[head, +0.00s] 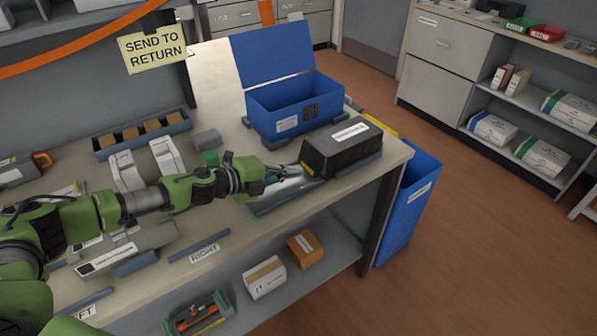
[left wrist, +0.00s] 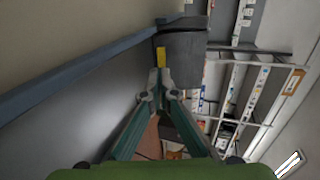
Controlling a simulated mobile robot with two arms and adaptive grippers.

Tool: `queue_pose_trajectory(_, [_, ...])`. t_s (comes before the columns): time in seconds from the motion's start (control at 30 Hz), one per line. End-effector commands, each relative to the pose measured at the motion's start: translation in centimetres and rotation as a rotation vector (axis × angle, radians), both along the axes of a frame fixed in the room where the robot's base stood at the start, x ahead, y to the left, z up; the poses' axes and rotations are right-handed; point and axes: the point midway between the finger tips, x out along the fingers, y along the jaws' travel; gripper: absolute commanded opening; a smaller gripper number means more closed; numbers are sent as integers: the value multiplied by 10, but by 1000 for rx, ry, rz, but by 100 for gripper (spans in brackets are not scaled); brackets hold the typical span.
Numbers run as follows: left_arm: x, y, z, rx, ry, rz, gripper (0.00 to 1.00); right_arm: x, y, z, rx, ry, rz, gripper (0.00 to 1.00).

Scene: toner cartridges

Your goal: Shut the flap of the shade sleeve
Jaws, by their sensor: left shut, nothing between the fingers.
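The shade sleeve appears to be the long black box (head: 342,146) with a white label on top, lying near the right end of the bench. In the left wrist view the shut fingertips (left wrist: 160,76) point at a dark grey body (left wrist: 184,55), likely the sleeve, just below a yellow tab (left wrist: 161,56). I cannot tell whether they touch it. The flap's angle cannot be made out. My right gripper is not in view.
A blue box (head: 293,107) with its lid raised stands behind the sleeve. A blue bin (head: 409,205) stands off the bench's right end. A tray of brown blocks (head: 143,133) and white cartons (head: 166,156) are farther left. Boxes sit on the lower shelf (head: 337,258).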

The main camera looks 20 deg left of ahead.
Motion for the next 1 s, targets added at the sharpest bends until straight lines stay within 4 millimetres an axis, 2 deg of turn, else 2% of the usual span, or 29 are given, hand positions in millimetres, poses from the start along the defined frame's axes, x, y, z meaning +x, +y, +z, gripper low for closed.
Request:
queue_pose_trajectory(0.1, [11,-8,-7,0,-2,1,0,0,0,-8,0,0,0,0])
queue_pose_trajectory(0.23, [17,-13,-8,0,-1,1,0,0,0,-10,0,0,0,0])
queue_pose_trajectory(1.0, [24,-19,-15,0,1,1,0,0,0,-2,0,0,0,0])
